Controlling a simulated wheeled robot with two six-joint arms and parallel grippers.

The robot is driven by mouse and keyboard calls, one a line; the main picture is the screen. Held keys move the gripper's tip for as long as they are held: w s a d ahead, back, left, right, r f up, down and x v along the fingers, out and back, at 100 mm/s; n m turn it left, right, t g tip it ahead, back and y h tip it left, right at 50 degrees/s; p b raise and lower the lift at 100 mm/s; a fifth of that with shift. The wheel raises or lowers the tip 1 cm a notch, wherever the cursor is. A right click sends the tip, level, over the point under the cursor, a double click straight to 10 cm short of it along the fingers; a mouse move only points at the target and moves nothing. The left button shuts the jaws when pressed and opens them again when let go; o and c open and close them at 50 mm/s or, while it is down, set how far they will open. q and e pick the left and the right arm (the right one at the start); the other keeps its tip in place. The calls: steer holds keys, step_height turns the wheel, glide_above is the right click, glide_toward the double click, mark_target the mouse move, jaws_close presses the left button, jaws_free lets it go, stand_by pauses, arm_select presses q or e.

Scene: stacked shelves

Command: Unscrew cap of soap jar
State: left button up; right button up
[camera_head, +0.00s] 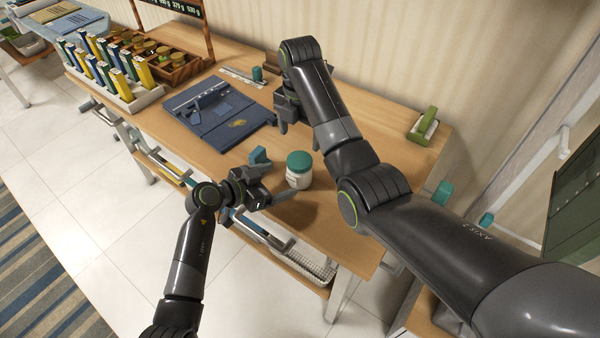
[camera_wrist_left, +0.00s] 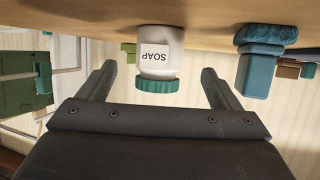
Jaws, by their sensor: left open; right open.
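The soap jar (camera_head: 298,179) is white with a teal cap (camera_head: 299,160) and stands upright near the front edge of the wooden table. The cap is on the jar. My left gripper (camera_head: 273,183) is open just left of the jar. In the left wrist view, which is upside down, the jar (camera_wrist_left: 160,58) with its SOAP label and the cap (camera_wrist_left: 158,85) appear between the two spread fingers.
A teal block-like item (camera_head: 258,157) stands left of the jar, close to my left gripper; it also shows in the left wrist view (camera_wrist_left: 257,72). A blue board (camera_head: 220,116) lies further left. A green-handled item (camera_head: 424,125) sits at the back right. The table's front right is clear.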

mark_target(299, 173)
arm_select(q)
steer(key=x, duration=0.8)
steer(key=shift+d, duration=0.15)
steer(key=shift+w, duration=0.1)
